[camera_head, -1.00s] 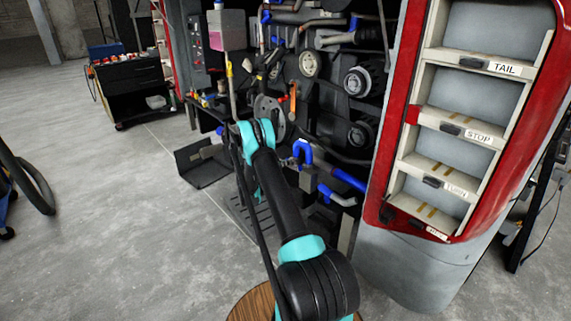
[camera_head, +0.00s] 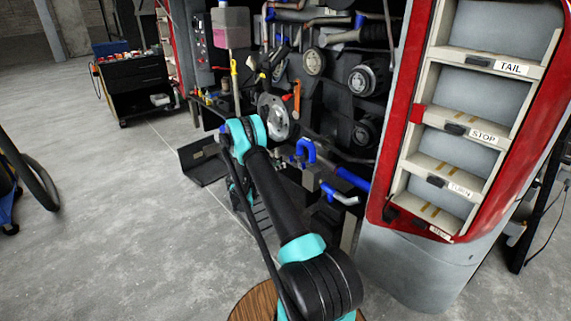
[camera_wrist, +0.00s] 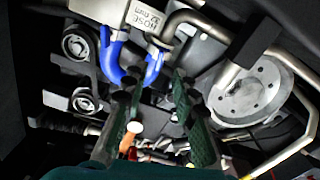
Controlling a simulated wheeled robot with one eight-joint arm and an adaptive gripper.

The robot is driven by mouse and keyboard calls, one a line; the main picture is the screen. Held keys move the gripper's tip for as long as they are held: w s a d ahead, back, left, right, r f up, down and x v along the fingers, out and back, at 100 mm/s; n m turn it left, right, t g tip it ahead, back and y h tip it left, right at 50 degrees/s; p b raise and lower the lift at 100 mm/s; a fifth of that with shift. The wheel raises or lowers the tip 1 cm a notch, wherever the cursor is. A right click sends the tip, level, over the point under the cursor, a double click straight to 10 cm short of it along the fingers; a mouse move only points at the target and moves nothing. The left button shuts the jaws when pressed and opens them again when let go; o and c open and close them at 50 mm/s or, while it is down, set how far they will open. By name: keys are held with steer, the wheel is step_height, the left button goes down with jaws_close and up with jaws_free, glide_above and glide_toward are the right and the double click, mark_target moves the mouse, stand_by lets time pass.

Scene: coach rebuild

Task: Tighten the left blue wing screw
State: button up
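In the wrist view, my gripper (camera_wrist: 158,84) shows as two dark green fingers with a clear gap between them; nothing is held. Ahead of the fingertips are curved blue parts: one at the left (camera_wrist: 113,58) and a shorter one (camera_wrist: 154,66) seen between the tips. I cannot tell whether either is the left blue wing screw, or whether a finger touches it. In the head view, my gripper is hidden behind my arm in the engine bay. A blue U-shaped hose (camera_head: 306,150) shows right of the arm there.
A grey metal disc (camera_wrist: 246,92) is close to the right finger in the wrist view. A bent metal pipe (camera_wrist: 205,22) and an orange handle (camera_wrist: 131,137) are nearby. In the head view, a red-framed panel with shelves (camera_head: 394,130) stands right; floor (camera_head: 120,220) at left is clear.

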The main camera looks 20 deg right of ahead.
steer(key=shift+v, duration=2.45)
steer(key=s+r+n+g+y, duration=0.2)
steer(key=s+r+n+y, duration=0.5)
steer(key=s+r, duration=0.85)
steer(key=s+a+f+n+y, duration=0.1)
steer(key=s+a+y, duration=0.2)
steer(key=s, duration=0.7)
steer(key=s+a+f+n+y, duration=0.1)
steer(key=s+a, duration=0.4)
steer(key=s, duration=0.6)
steer(key=s+a+f+n+y, duration=0.1)
steer(key=s+a+y, duration=0.3)
steer(key=s, duration=0.6)
steer(key=shift+s+f+n+y, duration=0.15)
steer(key=shift+f+n+y, duration=0.1)
steer(key=shift+n+y, duration=0.65)
steer(key=shift+a, duration=0.15)
